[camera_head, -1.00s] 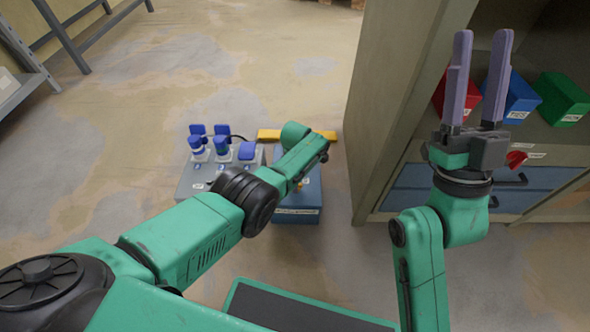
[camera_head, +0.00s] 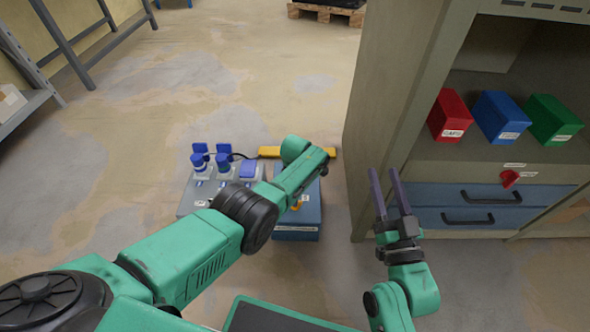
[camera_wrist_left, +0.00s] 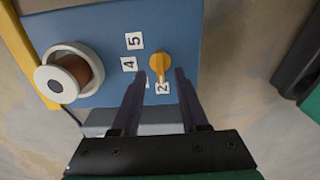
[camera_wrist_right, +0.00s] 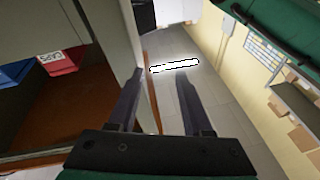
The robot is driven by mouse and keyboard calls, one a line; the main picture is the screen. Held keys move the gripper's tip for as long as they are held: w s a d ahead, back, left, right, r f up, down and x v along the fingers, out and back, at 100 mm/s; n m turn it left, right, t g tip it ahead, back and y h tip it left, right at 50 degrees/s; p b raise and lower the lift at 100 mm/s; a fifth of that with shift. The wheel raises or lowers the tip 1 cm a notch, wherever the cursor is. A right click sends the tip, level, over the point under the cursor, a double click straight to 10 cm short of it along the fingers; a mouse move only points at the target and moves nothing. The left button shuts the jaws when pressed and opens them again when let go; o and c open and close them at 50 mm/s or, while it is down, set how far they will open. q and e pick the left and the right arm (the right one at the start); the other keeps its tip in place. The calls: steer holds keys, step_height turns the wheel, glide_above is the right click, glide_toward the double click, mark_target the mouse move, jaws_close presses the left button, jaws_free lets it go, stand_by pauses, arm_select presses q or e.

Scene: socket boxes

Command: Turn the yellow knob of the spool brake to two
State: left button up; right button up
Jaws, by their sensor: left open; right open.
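The yellow knob (camera_wrist_left: 159,67) sits on the blue face of the spool brake (camera_wrist_left: 100,25) in the left wrist view, among number labels 5, 4 and 2. The label 2 lies just below the knob; another label is partly hidden by a finger. My left gripper (camera_wrist_left: 160,76) is open, its fingertips on either side of the knob's lower end; contact cannot be told. In the head view my left arm covers much of the blue spool brake box (camera_head: 297,222). My right gripper (camera_head: 382,172) is open and empty in front of the cabinet; it also shows in the right wrist view (camera_wrist_right: 160,75).
A brown spool (camera_wrist_left: 88,68) stands on the brake. A grey socket box (camera_head: 190,196) with blue plugs stands left of it. A yellow bar (camera_head: 268,152) lies behind.

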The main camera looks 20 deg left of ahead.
arm_select(q)
steer(key=shift+r+p, duration=0.75)
steer(key=shift+r, duration=0.2)
steer(key=shift+r+p, duration=0.6)
steer(key=shift+r, duration=0.05)
arm_select(e)
steer(key=s+a+f+g+h, duration=0.1)
steer(key=s+f+g, duration=0.4)
steer(key=f, duration=0.5)
steer(key=s+f+g, duration=0.2)
steer(key=s+f, duration=0.5)
steer(key=f, duration=0.3)
arm_select(q)
step_height(320, 180, up, 9)
steer(key=p, duration=0.7)
steer(key=shift+f, duration=0.2)
arm_select(e)
step_height(320, 180, up, 8)
steer(key=g+h, duration=0.1)
steer(key=g, duration=0.2)
steer(key=shift+d, duration=0.45)
steer(key=shift+f, duration=0.1)
